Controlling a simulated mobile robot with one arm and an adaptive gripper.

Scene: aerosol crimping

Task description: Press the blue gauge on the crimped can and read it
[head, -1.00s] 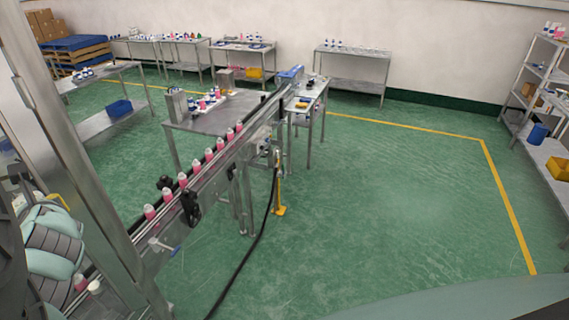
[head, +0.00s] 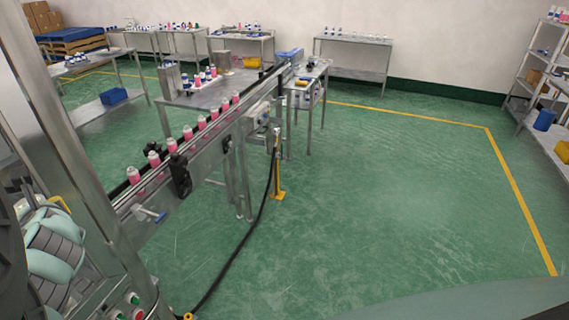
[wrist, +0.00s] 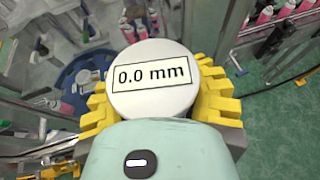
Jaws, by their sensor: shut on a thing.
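In the wrist view my gripper (wrist: 163,100) has yellow ridged fingers closed on both sides of a round gauge (wrist: 150,101). The gauge's pale top face carries a label reading "0.0 mm". Its body under the face is hidden, so I cannot see its colour. No can shows touching the gauge. Pink cans with pale tops (head: 172,145) stand in a row on the conveyor in the head view. Pink cans also show in the wrist view (wrist: 264,15) at the upper right. My gripper is not visible in the head view.
The conveyor (head: 205,150) runs from lower left to the back centre. Tables with bottles (head: 353,42) line the back wall. A shelf rack (head: 540,80) stands at the right. A black cable (head: 245,235) lies on the floor. The green floor (head: 380,190) at centre right is clear.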

